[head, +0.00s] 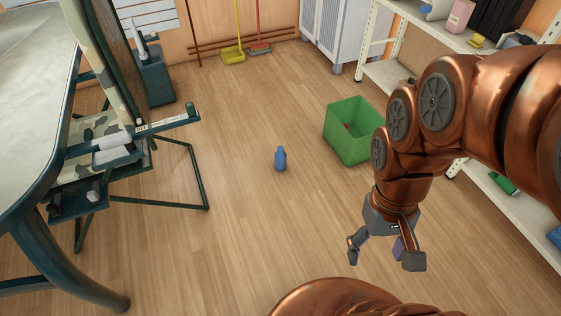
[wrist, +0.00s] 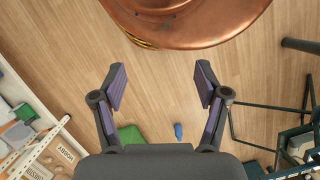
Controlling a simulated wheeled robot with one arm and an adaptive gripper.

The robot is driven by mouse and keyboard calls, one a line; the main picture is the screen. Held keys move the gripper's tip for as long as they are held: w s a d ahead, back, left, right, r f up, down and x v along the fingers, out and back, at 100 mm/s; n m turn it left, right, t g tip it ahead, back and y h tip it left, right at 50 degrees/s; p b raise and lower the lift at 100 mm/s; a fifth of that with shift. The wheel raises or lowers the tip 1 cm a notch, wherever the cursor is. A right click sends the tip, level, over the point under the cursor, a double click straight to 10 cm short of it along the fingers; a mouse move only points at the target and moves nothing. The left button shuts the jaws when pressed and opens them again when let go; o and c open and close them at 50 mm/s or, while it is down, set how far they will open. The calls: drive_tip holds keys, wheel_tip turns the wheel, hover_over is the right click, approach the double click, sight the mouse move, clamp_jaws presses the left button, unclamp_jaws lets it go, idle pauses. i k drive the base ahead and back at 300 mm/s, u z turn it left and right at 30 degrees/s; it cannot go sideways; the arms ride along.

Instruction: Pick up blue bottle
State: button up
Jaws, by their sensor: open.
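The blue bottle (head: 280,159) stands on the wooden floor near the middle of the head view. In the wrist view the blue bottle (wrist: 178,131) shows small, low in the picture between the two fingers. My gripper (head: 384,257) hangs to the right of the bottle and nearer to me in the head view, well apart from it. In the wrist view my gripper (wrist: 161,88) has its fingers wide apart with nothing between them.
A green crate (head: 341,145) with something reddish inside stands right of the bottle. A table (head: 30,110) and a dark metal frame (head: 207,178) stand at left. White shelves (head: 395,75) line the right side. The floor around the bottle is clear.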

sight(279, 156)
drive_tip(key=k, duration=0.5)
drive_tip(key=u, duration=0.95)
drive_tip(key=i, duration=2.1)
drive_tip(key=z, duration=0.25)
